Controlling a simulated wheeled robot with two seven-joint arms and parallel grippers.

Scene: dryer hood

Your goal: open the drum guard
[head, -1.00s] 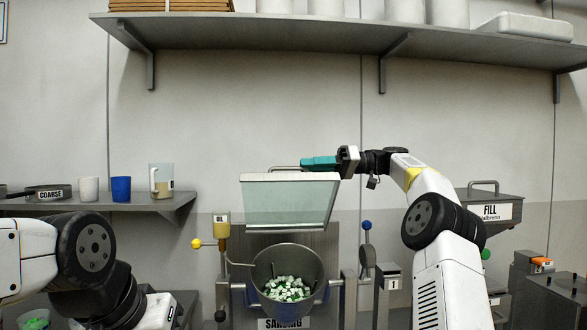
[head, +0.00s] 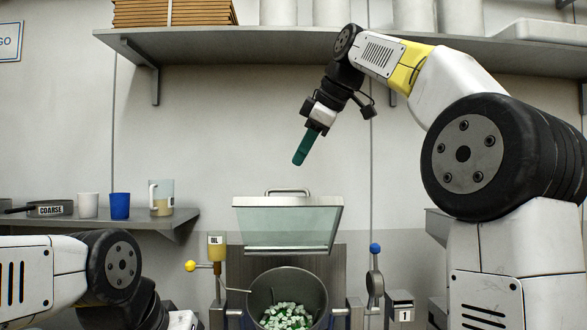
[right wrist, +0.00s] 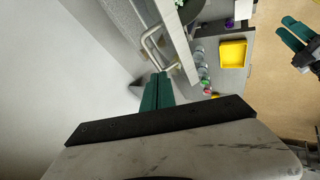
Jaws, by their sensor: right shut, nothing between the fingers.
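The drum guard (head: 288,224), a clear panel with a pale top edge, stands raised above and behind the drum (head: 318,293). The drum's mouth is uncovered and shows white and green pieces. The guard's bar handle (head: 287,190) is on its top edge and also shows in the right wrist view (right wrist: 150,44). My right gripper (head: 299,162) is shut and empty, pointing down above the handle and apart from it; its teal fingers also show in the right wrist view (right wrist: 157,75). My left gripper (right wrist: 284,27) shows there with its fingers apart; the head view shows only its arm.
A long shelf (head: 290,44) runs above. A yellow-knobbed lever (head: 190,266) and oil cup (head: 216,248) stand left of the drum, a blue-knobbed lever (head: 375,249) right. A side shelf (head: 150,223) holds cups. The wall space around the right gripper is clear.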

